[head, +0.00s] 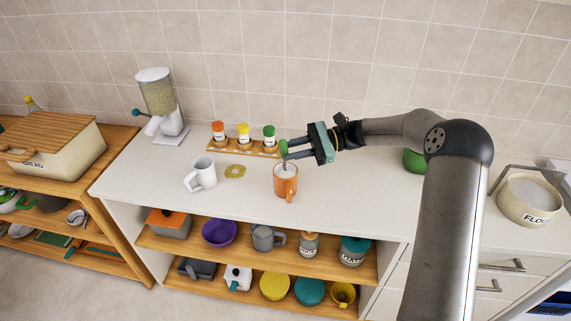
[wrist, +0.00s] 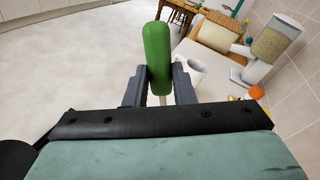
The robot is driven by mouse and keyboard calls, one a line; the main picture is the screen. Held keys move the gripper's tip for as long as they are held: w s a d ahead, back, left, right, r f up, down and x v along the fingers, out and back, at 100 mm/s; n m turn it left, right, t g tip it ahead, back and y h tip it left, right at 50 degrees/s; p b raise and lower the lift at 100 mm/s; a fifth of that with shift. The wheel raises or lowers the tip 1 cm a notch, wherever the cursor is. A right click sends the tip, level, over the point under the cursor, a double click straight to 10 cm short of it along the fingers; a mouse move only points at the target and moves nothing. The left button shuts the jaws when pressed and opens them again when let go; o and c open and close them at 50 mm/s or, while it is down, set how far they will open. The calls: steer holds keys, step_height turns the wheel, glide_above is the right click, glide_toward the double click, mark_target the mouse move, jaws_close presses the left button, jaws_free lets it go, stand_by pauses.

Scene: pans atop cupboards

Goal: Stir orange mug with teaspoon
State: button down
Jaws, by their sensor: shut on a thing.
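The orange mug (head: 287,184) stands upright on the white countertop, its handle toward the front. My gripper (head: 284,151) is just above the mug in the head view. It is shut on the green handle of the teaspoon (wrist: 157,56), which fills the middle of the wrist view between the two fingers. In the head view the handle (head: 284,146) points up and the thin shaft goes down into the mug's opening. The spoon's bowl is hidden inside the mug. The orange mug cannot be made out in the wrist view.
Behind is a wooden rack (head: 215,149) of spice jars. A dispenser (head: 158,103) stands at the back left, a green container (head: 413,161) to the right. The front counter strip is clear.

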step_height(320, 180, up, 5)
steer(key=p, duration=0.2)
steer(key=shift+f+p, duration=0.1)
steer(key=shift+p, duration=0.25)
stand_by(0.4)
steer(key=s+d+f+m+t+h+b, duration=0.2)
steer(key=d+f+m+t+h, duration=0.2)
steer(key=d+m+t, duration=0.4)
steer(key=s+d+f+m+t+h+b, duration=0.2)
steer(key=d+f+m+t+h, duration=0.3)
steer(key=t, duration=0.6)
steer(key=s+d+m+h, duration=0.1)
steer(key=d+m+h, duration=0.1)
steer(key=d+m, duration=0.1)
steer(key=shift+s+d+f+m+t, duration=0.2)
steer(key=shift+d+f+m+t, duration=0.1)
steer(key=shift+m, duration=0.5)
steer(key=shift+a, duration=0.1)
